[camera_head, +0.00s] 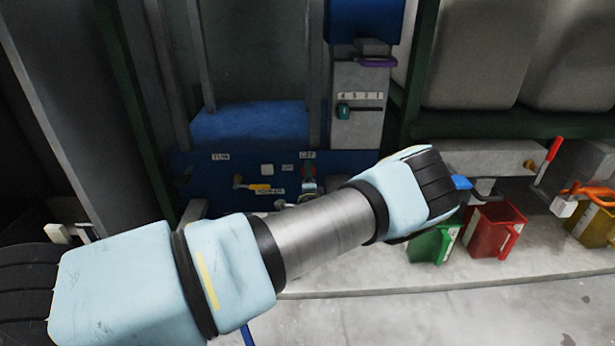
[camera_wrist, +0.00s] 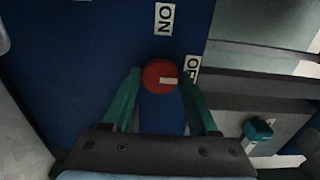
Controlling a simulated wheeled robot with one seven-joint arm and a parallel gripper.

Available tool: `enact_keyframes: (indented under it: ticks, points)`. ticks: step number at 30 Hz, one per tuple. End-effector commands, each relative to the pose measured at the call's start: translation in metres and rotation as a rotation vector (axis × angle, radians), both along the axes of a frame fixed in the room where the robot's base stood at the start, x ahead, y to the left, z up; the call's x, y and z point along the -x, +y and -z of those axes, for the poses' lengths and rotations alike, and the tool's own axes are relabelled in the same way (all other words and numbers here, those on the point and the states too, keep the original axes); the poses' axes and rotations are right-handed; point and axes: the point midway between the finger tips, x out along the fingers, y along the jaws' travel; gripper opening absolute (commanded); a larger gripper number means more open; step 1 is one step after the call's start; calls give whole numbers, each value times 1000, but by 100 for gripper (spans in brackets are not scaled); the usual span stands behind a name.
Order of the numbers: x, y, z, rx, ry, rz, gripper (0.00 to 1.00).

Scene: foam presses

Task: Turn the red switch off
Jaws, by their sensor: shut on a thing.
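The red switch (camera_wrist: 158,72) is a round red knob on a blue panel (camera_wrist: 85,60). A white mark on the knob points right in the wrist view, towards the OFF label (camera_wrist: 193,67). The ON label (camera_wrist: 164,18) is above the knob there. My gripper (camera_wrist: 161,79) is shut on the red switch, with one green finger on each side; the right finger partly hides the OFF label.
A yellow handle (camera_head: 260,187) is on the panel left of the switch. A grey box with a green knob (camera_head: 343,110) stands above right. Green (camera_head: 427,246) and red (camera_head: 488,232) bins stand right of my arm, close to it in the picture.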

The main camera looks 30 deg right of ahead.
Motion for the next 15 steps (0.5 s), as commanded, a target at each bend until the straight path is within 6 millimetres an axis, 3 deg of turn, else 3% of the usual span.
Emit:
enact_keyframes:
  ticks: [11, 12, 15]
  points:
    - [1, 0, 1, -6, -2, 2, 4]
    - [1, 0, 1, -6, -2, 2, 62]
    - [1, 0, 1, -6, -2, 2, 73]
